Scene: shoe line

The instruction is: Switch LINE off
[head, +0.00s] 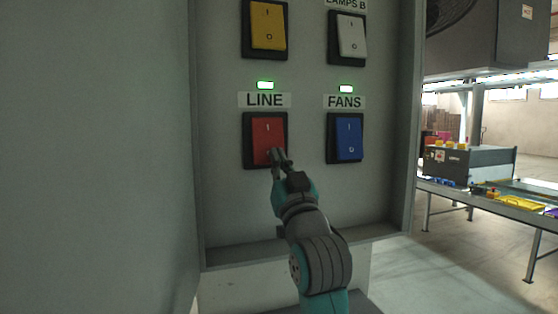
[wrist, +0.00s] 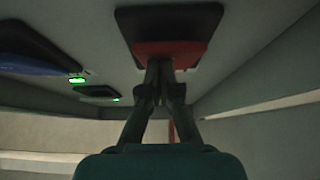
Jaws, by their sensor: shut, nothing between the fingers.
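The LINE switch (head: 262,132) is a red rocker in a black frame, marked I at the top and O at the bottom. The green lamp (head: 265,85) above its LINE label (head: 264,100) is lit. My gripper (head: 277,152) is shut and empty, with its fingertips over the lower right part of the red rocker. In the wrist view the closed fingertips (wrist: 160,62) reach the edge of the red rocker (wrist: 170,48). Whether they press on it or only stand close, I cannot tell. The fingers hide part of the rocker's lower half.
The blue FANS switch (head: 348,138) is to the right, under a lit green lamp (head: 346,89). A yellow switch (head: 268,25) and a white switch (head: 351,36) sit above. The cabinet's side wall (head: 405,130) stands at the right. A conveyor (head: 500,200) stands beyond.

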